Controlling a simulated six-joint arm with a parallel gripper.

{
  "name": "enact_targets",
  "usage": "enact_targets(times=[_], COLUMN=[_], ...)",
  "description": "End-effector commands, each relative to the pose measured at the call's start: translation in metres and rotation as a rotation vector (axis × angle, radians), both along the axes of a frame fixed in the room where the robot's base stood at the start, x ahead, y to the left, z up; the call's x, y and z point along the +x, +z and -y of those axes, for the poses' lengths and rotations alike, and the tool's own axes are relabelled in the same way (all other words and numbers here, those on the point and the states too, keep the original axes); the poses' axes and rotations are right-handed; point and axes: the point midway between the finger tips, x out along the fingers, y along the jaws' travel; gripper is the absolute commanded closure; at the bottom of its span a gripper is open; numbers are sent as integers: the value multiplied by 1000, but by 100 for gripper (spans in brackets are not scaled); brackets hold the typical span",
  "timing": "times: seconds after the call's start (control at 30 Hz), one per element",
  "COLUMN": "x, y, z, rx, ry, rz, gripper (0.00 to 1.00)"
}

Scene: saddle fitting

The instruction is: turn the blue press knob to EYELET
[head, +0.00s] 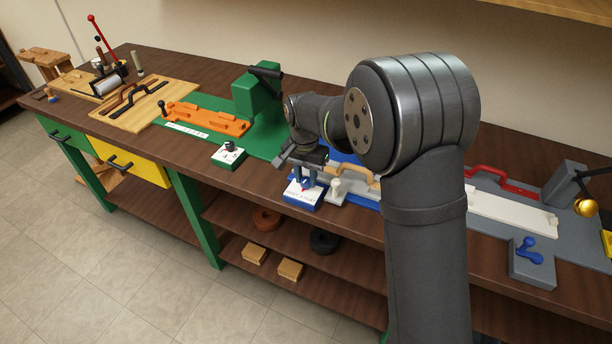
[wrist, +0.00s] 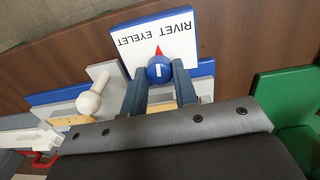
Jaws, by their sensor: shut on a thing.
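The blue press knob (wrist: 159,69) is a round ball with a short white mark, in front of a white label plate (wrist: 152,36) on a blue block. The plate reads RIVET and EYELET, upside down in the wrist view, with EYELET at left. A red pointer (wrist: 158,50) beside the knob points between the two words. My gripper (wrist: 160,76) is shut on the knob, one finger on each side. In the head view my gripper (head: 306,170) comes down over the blue block (head: 303,195), and the knob is mostly hidden.
A pale peg (head: 336,187) stands close to the right of the block, and shows in the wrist view (wrist: 93,98). A green fixture (head: 257,95) with an orange part (head: 207,118) stands left. A small green-based box (head: 229,153) sits at the front edge. A grey station with a blue handle (head: 528,250) is right.

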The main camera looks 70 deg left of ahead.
Motion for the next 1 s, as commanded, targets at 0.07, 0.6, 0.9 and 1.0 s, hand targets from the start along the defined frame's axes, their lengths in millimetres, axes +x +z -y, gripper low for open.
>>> enact_targets(times=[0.07,0.6,0.9,1.0], x=[0,-1,-1,-1], y=[0,1,1,1], z=[0,0,0,0], rx=[0,0,0,0], ry=[73,550,706,735], rz=[0,0,0,0], gripper=[96,96,96,96])
